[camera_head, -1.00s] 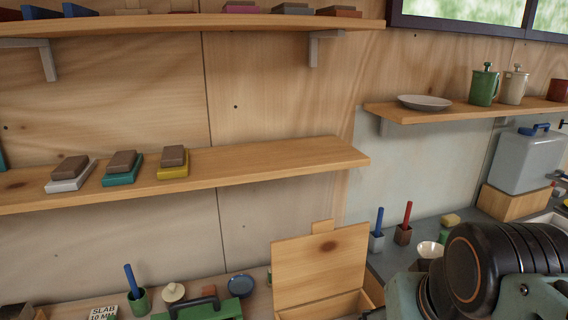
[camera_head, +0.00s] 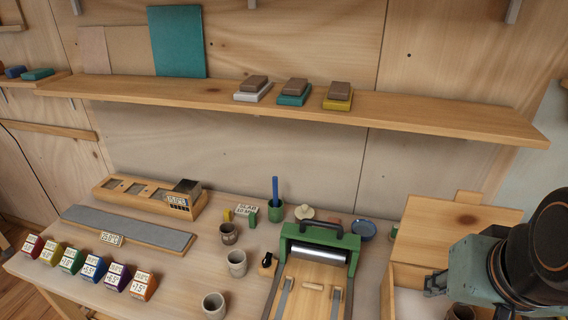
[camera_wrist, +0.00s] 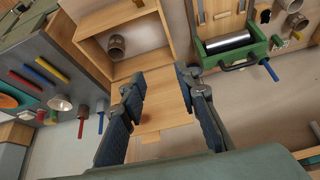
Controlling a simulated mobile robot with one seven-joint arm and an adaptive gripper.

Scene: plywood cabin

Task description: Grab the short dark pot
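Several small cup-like pots stand on the workbench. A short dark brown pot (camera_head: 229,233) stands behind two greyer pots, a middle one (camera_head: 237,263) and a front one (camera_head: 214,305). Another brownish pot (camera_wrist: 116,47) is inside an open wooden box in the wrist view; its top also shows in the head view (camera_head: 460,312), partly cut off by the frame. I cannot tell for sure which is the task's pot. My gripper (camera_wrist: 160,82) is open and empty, its fingers spread above the box's lid, apart from every pot. In the head view my arm hides the lower right.
The wooden box (camera_head: 408,276) has its lid (camera_head: 450,230) raised. A green roller press (camera_head: 318,247) stands left of it. Several coloured labelled blocks (camera_head: 90,266) line the bench's front left. A long shelf (camera_head: 400,108) overhangs the back.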

